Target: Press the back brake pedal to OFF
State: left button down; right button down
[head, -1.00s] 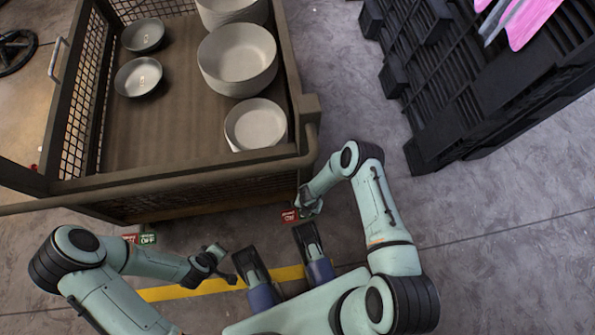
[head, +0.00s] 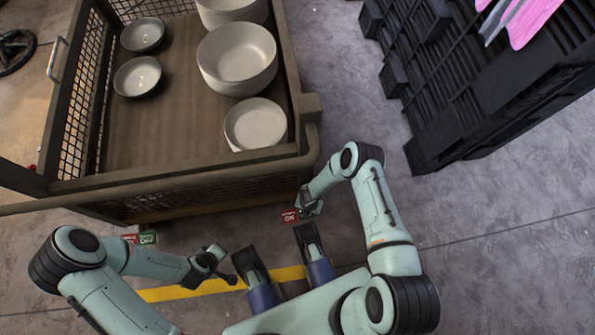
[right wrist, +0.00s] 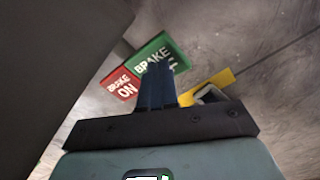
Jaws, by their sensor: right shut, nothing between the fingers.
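In the right wrist view a red BRAKE ON pedal (right wrist: 121,84) and a green pedal (right wrist: 150,52) sit side by side by the cart. The fingers of my right gripper (right wrist: 159,72) are shut and empty, overlapping the green pedal and hiding most of its lower word. I cannot tell whether they touch it. In the head view the red pedal (head: 289,216) shows beside my right gripper (head: 306,211); its green pedal is hidden. Another red pedal (head: 130,238) and green OFF pedal (head: 148,238) are at the cart's left. My left gripper (head: 228,268) is away from both pairs; its opening is unclear.
The mesh-sided cart (head: 200,177) holds several bowls, including a large one (head: 237,58). A black pallet stack (head: 465,90) stands at the right. A yellow floor line (head: 195,288) runs near my base. Grey floor (head: 360,105) is clear between cart and pallets.

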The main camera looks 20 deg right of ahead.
jog(key=shift+f+b, duration=0.65)
jog(key=shift+f, duration=0.4)
dwell(0.4)
jog(key=shift+r+p, duration=2.65)
jog(key=shift+r, duration=0.9)
